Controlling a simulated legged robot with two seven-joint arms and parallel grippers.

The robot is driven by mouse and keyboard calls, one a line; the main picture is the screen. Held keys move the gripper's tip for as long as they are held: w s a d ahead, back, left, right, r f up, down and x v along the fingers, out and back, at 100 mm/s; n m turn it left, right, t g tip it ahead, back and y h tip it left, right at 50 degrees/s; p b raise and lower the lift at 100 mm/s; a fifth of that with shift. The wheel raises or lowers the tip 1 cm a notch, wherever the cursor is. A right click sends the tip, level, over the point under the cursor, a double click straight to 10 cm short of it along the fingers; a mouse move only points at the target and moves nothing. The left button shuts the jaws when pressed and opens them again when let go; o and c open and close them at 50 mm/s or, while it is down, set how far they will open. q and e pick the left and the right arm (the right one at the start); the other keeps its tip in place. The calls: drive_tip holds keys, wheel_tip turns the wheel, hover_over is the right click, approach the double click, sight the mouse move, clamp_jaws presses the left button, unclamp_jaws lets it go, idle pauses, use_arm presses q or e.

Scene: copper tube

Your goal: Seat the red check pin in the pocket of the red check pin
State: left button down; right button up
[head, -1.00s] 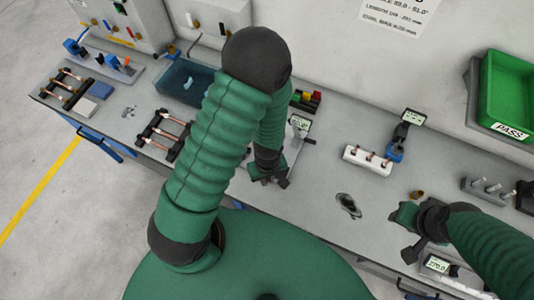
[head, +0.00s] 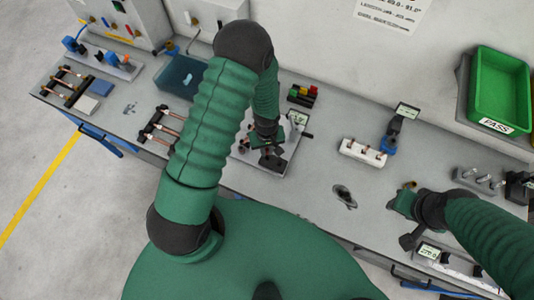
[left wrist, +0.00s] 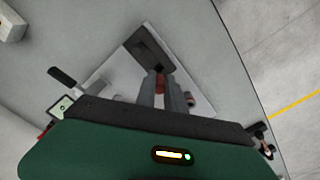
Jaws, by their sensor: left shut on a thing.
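My left gripper (head: 271,157) is over a pale plate fixture (head: 285,166) in the middle of the bench. In the left wrist view its two grey fingers (left wrist: 168,92) are shut on a small reddish piece, which looks like the red check pin (left wrist: 160,83). A dark block (left wrist: 149,48) on the plate lies just beyond the fingertips. I cannot tell whether the pin touches it. The pin's pocket cannot be made out. My right gripper (head: 405,222) hangs low over the bench at the right; its jaw opening is unclear.
A white holder with copper pieces (head: 362,153) and a blue device (head: 388,145) stand to the right. A green bin (head: 498,90) is at the back right. A tube stand (head: 160,130) is at the left.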

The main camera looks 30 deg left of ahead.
sight(267, 155)
use_arm(q)
drive_tip(key=f+b, duration=0.1)
drive_tip(key=f, duration=0.1)
drive_tip(key=f+b, duration=0.1)
drive_tip(key=shift+d+f+b, duration=0.2)
drive_tip(key=shift+f+b, duration=0.1)
drive_tip(key=shift+f, duration=0.05)
drive_tip(key=shift+r, duration=0.15)
drive_tip(key=c, duration=1.4)
unclamp_jaws()
drive_tip(key=shift+a, duration=0.15)
drive_tip(key=shift+c, duration=0.2)
